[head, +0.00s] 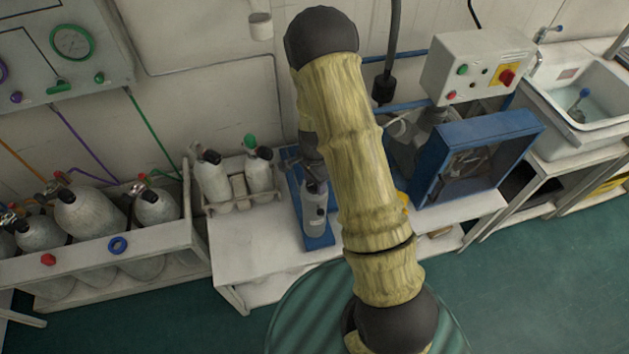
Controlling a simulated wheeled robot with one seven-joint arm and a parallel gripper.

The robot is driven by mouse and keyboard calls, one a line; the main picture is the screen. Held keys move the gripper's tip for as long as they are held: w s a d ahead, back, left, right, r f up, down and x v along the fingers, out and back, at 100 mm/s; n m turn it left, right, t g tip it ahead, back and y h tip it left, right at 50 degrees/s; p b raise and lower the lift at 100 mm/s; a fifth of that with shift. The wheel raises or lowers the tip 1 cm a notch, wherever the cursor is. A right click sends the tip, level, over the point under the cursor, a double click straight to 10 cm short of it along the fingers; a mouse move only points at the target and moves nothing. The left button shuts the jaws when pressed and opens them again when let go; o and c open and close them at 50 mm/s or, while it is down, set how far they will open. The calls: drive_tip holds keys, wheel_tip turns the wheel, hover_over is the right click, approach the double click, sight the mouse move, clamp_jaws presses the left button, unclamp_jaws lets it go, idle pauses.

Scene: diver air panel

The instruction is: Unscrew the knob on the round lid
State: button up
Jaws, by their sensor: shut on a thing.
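My arm crosses the middle of the head view, with yellowish links and dark joints. It hides much of the bench behind it. My gripper does not show clearly; it seems to be behind the arm. I cannot make out the round lid or its knob, and cannot tell whether the gripper touches them. A grey bottle (314,213) stands upright on a blue stand (320,241) just left of the arm, with dark parts around its top.
A white bench (250,262) carries a rack with two cylinders (213,180). A blue open-fronted box (478,152) and a control box (478,66) are right of the arm. A cylinder trough (150,245) is at left, a sink (590,105) at right. Green floor (560,270) is clear at lower right.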

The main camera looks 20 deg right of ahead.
drive_tip(key=n, duration=0.4)
drive_tip(key=shift+n+b, duration=0.3)
drive_tip(key=n, duration=0.3)
drive_tip(key=shift+w+n, duration=0.1)
drive_tip(key=shift+n, duration=0.3)
drive_tip(key=n, duration=0.3)
drive_tip(key=shift+b, duration=0.35)
drive_tip(key=shift+n, duration=2.3)
drive_tip(key=o, duration=1)
